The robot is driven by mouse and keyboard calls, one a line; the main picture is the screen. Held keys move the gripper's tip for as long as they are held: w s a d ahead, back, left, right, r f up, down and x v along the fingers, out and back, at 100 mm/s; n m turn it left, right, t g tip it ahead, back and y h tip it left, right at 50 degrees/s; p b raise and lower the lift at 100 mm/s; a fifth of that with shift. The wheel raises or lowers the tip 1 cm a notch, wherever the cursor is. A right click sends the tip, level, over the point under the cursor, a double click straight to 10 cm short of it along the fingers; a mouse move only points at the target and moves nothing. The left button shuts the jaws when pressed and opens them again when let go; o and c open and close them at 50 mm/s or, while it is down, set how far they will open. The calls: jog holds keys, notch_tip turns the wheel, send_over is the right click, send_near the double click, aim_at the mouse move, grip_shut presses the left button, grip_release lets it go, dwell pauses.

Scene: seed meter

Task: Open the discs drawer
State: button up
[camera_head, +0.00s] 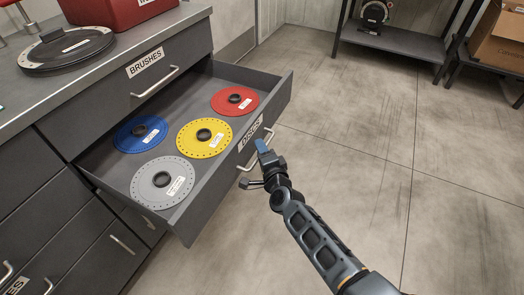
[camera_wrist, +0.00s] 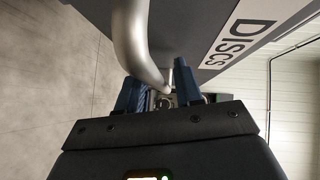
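The discs drawer (camera_head: 219,176) is pulled far out of the grey cabinet, with a "DISCS" label on its front. Inside lie a blue disc (camera_head: 127,141), a yellow disc (camera_head: 190,145), a red disc (camera_head: 222,101) and a grey disc (camera_head: 145,190). My gripper (camera_head: 262,147) is at the metal handle (camera_head: 246,165) on the drawer front. In the wrist view, the handle bar (camera_wrist: 135,40) runs down between the two blue fingers (camera_wrist: 159,88) and fills the gap between them. The fingertips partly hide the handle in the head view.
The brushes drawer (camera_head: 170,70) above is shut. A red box (camera_head: 112,10) and a dark round plate (camera_head: 68,48) stand on the counter (camera_head: 28,108). Bare floor (camera_head: 360,150) lies to the right. A shelf (camera_head: 395,42) and a cardboard box (camera_head: 500,36) are at the back right.

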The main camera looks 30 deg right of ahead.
jog(key=p+v, duration=0.2)
jog(key=v, duration=0.5)
jog(key=shift+s+p, duration=0.4)
jog(key=shift+a+r, duration=0.1)
jog(key=s+a+r+n+y+p, duration=0.15)
jog(key=s+r+n, duration=0.3)
jog(key=s, duration=0.75)
jog(key=s+a+r+n+y, duration=0.1)
jog(key=s+a+r+n, duration=0.15)
jog(key=s+n, duration=0.7)
jog(key=s+a+r+n, duration=0.1)
jog(key=s+r+n, duration=0.1)
jog(key=s+r, duration=0.7)
jog(key=s+a+r+n+g+y+p, duration=0.1)
jog(key=s+a+r+n, duration=0.1)
jog(key=s+r, duration=0.8)
jog(key=shift+n, duration=0.6)
